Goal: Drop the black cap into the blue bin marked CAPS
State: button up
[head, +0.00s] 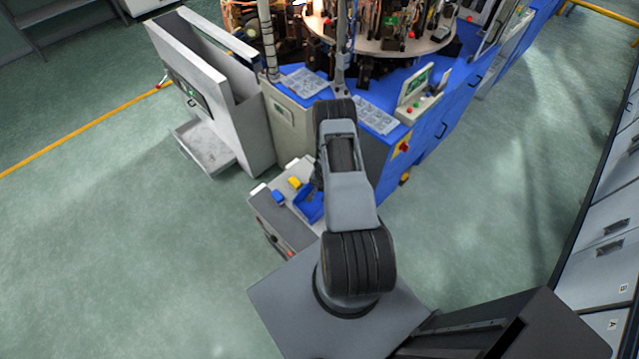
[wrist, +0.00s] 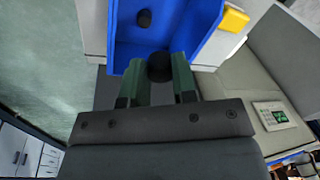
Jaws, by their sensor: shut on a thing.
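The black cap (wrist: 159,67) is round and sits between the green fingertips of my gripper (wrist: 158,76) in the wrist view. My gripper is shut on it. The blue bin (wrist: 205,52) lies just beyond the fingertips, and the cap overlaps its near edge in the picture; its height above the bin is hard to tell. Another dark round piece (wrist: 144,18) lies inside the bin. In the head view the blue bin (head: 310,208) shows beside my arm, which hides most of my gripper and the cap. I cannot read a CAPS marking in either view.
A yellow item (wrist: 236,18) stands beside the bin. In the head view a small blue item (head: 278,198) is on the same grey cabinet. A blue machine with a round turntable (head: 385,38) stands behind. Green floor (head: 120,240) is open at the left.

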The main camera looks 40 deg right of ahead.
notch_tip(320, 180, down, 6)
jog(key=b, duration=0.4)
jog(key=shift+r+b, duration=0.15)
jog(key=shift+b, duration=0.15)
jog(key=o, duration=1)
jog(key=r+p, duration=0.1)
jog(key=r, duration=0.3)
jog(key=s+r+p, duration=0.1)
jog(key=r+p, duration=0.1)
jog(key=r, duration=0.3)
jog(key=s+r+p, duration=0.1)
jog(key=r, duration=0.3)
jog(key=shift+s+r, duration=0.2)
jog(key=shift+r, duration=0.15)
